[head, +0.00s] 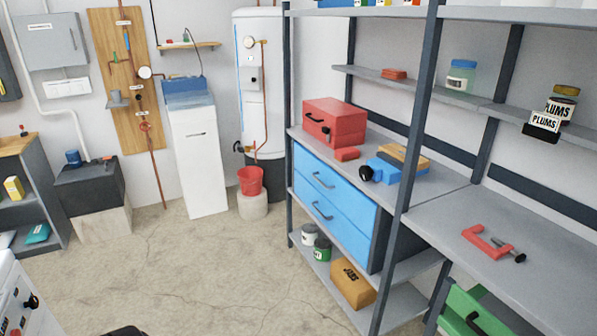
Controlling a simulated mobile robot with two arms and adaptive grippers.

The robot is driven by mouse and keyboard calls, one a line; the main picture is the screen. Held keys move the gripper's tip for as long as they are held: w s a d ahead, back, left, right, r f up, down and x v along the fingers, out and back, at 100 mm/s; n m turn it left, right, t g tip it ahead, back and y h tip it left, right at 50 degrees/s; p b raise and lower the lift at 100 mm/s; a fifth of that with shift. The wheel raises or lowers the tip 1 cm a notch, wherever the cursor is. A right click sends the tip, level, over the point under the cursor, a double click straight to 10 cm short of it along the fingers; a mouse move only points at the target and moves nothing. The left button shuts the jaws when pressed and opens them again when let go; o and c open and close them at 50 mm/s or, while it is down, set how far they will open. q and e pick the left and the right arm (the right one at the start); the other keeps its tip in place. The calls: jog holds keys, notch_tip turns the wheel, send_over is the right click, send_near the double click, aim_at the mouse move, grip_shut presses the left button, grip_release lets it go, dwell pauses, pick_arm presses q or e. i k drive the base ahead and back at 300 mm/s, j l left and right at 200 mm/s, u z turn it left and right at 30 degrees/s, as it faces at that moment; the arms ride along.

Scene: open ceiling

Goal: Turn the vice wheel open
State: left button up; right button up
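A blue vice-like body (398,176) lies on the grey worktop of the shelf unit, right of centre. A round black wheel or knob (366,174) sits at its left end. A tan, wood-coloured block (404,156) rests on or in the top of the blue body; I cannot tell whether it is clamped. The gap between any jaws is too small to make out. Neither of my grippers shows in the head view.
A red toolbox (335,122) and a small red block (347,154) stand left of the blue body. Dark shelf posts (419,110) rise in front of the worktop. A red clamp (487,243) lies further right. The concrete floor (190,270) is mostly clear.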

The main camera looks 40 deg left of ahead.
aim_at(366, 173)
jog(key=u, duration=1)
jog(key=z, duration=0.65)
jog(key=i+j+z, duration=0.1)
jog(key=j+z, duration=0.2)
jog(key=z, duration=0.15)
jog(key=j+z, duration=0.65)
jog(key=z, duration=0.2)
jog(key=j+z, duration=0.65)
jog(key=z, duration=0.2)
jog(key=k, duration=0.05)
